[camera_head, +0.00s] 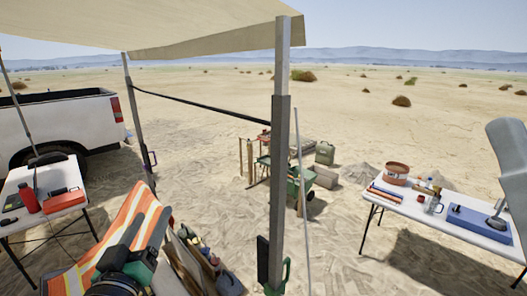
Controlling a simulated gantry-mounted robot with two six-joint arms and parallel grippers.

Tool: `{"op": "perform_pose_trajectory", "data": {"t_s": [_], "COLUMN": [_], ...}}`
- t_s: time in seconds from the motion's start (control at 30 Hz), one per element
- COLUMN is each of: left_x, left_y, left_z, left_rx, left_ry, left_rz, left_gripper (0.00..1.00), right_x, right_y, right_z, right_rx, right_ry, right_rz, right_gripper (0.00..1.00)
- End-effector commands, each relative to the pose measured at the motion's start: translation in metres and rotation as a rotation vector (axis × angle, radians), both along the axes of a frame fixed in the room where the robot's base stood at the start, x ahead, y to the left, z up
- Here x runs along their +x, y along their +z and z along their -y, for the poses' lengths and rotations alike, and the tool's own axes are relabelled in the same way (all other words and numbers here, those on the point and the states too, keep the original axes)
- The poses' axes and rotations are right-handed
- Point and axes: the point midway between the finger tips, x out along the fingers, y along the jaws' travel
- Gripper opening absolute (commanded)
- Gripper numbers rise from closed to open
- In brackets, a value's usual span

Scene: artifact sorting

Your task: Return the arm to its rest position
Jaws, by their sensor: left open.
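My left gripper (150,226) is at the lower left, seen from above and behind, with its dark, green-trimmed body at the bottom edge. Its jaws are open, and I see nothing held between them. They appear in front of an orange cloth with pale reflective stripes (133,212); I cannot tell whether they touch it. A large grey shape at the right edge looks like part of my right arm. My right gripper is not in view.
A canopy pole (280,180) stands in the middle. A white table (455,222) at right holds a brown bowl (396,173) and blue tray (478,225). A table at left holds a red case (63,199) and red bottle (28,198). Open sand lies beyond.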

Motion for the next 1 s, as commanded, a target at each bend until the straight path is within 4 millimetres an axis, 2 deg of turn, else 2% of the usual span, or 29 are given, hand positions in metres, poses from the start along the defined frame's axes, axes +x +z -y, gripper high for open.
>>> {"op": "perform_pose_trajectory", "data": {"t_s": [0.03,0.1,0.17,0.2,0.3,0.33,0.4,0.47,0.6,1.0], "left_x": [-0.015,-0.041,-0.068,-0.089,-0.14,-0.154,-0.18,-0.195,-0.193,-0.193], "left_y": [0.047,0.102,0.146,0.17,0.216,0.224,0.237,0.243,0.242,0.242], "left_z": [0.013,0.027,0.037,0.042,0.048,0.048,0.049,0.05,0.05,0.05], "left_rx": [0.017,0.044,0.067,0.084,0.131,0.147,0.183,0.218,0.274,0.273], "left_ry": [-0.023,-0.049,-0.065,-0.072,-0.071,-0.066,-0.052,-0.04,-0.015,-0.015], "left_rz": [0.095,0.224,0.338,0.411,0.573,0.613,0.684,0.722,0.718,0.717], "left_gripper": [0.64,0.64,0.64,0.64,0.64,0.64,0.64,0.64,0.64,0.64], "right_x": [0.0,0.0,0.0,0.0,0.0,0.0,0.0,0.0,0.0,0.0], "right_y": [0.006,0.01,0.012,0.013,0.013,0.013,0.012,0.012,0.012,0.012], "right_z": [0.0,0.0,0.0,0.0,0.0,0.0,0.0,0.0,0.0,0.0], "right_rx": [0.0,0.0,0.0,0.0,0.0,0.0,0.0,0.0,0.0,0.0], "right_ry": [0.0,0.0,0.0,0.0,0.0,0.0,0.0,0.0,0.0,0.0], "right_rz": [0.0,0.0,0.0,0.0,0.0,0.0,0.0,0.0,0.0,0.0], "right_gripper": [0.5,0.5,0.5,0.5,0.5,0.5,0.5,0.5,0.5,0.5]}}
